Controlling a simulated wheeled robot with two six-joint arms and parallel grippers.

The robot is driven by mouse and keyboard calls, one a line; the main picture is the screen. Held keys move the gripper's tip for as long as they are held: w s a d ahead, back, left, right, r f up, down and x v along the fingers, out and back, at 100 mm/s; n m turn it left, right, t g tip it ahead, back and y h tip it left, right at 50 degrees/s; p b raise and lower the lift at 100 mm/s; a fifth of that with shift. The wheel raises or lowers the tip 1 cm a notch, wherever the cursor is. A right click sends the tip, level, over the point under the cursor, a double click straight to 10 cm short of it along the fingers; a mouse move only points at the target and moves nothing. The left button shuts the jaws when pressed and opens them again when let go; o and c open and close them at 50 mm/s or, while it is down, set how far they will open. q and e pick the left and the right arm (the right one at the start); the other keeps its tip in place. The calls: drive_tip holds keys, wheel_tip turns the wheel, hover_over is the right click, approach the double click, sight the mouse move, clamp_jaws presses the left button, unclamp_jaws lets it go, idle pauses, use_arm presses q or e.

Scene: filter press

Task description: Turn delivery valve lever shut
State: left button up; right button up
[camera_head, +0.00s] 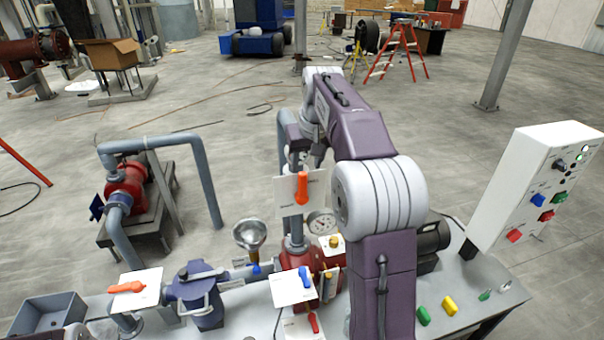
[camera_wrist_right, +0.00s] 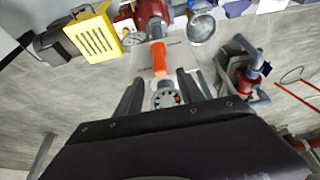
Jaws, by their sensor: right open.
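An orange lever (camera_head: 302,188) stands upright on a white plate (camera_head: 285,190) on the vertical pipe. I take it for the delivery valve lever; I cannot read the plate's label. In the right wrist view the orange lever (camera_wrist_right: 159,58) lies ahead, between the lines of my two fingers. My right gripper (camera_wrist_right: 160,78) is open, and nothing is gripped. In the head view my right arm reaches over the bench to just behind the plate, and its fingers are largely hidden. My left gripper is not in view.
Another orange lever (camera_head: 127,287) lies sideways at left, and a blue lever (camera_head: 304,277) is below. A white control box (camera_head: 535,185) stands at right. A yellow slotted part (camera_wrist_right: 94,38) shows in the wrist view.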

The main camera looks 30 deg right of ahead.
sight(303, 174)
drive_tip(key=x, duration=0.3)
drive_tip(key=p+x, duration=0.1)
drive_tip(key=x, duration=0.4)
drive_tip(key=shift+w+d+f, duration=0.15)
drive_tip(key=shift+w+d, duration=0.05)
drive_tip(key=shift+w, duration=0.35)
drive_tip(key=shift+f, duration=0.35)
drive_tip(key=shift+s+a, duration=0.1)
drive_tip(key=shift+f, duration=0.1)
clamp_jaws()
